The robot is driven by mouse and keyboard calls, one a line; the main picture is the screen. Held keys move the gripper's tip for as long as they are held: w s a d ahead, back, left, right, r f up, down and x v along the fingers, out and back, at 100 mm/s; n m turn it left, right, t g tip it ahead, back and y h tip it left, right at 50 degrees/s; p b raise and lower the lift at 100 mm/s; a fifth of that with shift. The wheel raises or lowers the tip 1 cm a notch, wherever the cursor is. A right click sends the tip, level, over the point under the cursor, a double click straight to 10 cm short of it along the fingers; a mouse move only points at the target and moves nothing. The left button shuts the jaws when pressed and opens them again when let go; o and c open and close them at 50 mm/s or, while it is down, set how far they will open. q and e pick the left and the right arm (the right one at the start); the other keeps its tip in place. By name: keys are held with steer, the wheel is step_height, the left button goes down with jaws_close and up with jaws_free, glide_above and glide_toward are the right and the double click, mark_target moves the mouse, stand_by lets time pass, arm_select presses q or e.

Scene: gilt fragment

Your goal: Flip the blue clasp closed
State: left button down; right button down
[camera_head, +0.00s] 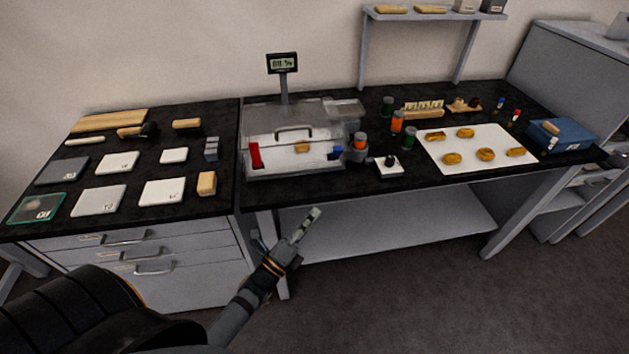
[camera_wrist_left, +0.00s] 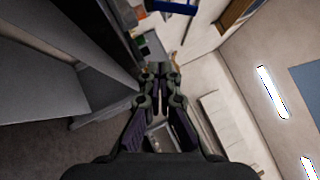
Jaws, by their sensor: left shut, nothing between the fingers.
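A clear box (camera_head: 290,138) with a dark handle on its lid stands on the black bench top. Its small blue clasp (camera_head: 336,153) is at the right end of the front face and looks stubby, sticking out. A red clasp (camera_head: 255,154) stands upright at the front left. My left gripper (camera_head: 314,213) is shut and empty, in front of the bench edge and below the box, apart from both clasps. The left wrist view shows its closed fingers (camera_wrist_left: 159,72). A blue bar (camera_wrist_left: 172,6) shows at the top there; I cannot tell if it is the clasp. My right gripper is out of sight.
Orange and green jars (camera_head: 397,122) and a small white block with a dark knob (camera_head: 388,166) stand right of the box. A white sheet (camera_head: 475,163) holds several golden pieces. Pale tiles (camera_head: 99,200) lie left. Drawer handles (camera_head: 155,267) protrude below. The floor in front is clear.

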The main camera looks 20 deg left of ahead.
arm_select(q)
step_height(320, 180, up, 4)
steer(key=s+m+t+h, duration=0.1)
steer(key=m, duration=0.1)
steer(key=p, duration=0.3)
glide_toward(336, 152)
steer(key=w+d, duration=0.3)
steer(key=d, duration=0.1)
steer(key=shift+w+a+r+p, duration=0.3)
steer(key=shift+w+r+p, duration=0.15)
steer(key=shift+w+r, duration=0.25)
steer(key=shift+w+a+r+p, duration=0.3)
steer(key=shift+w+r+p, duration=0.15)
steer(key=shift+w, duration=0.35)
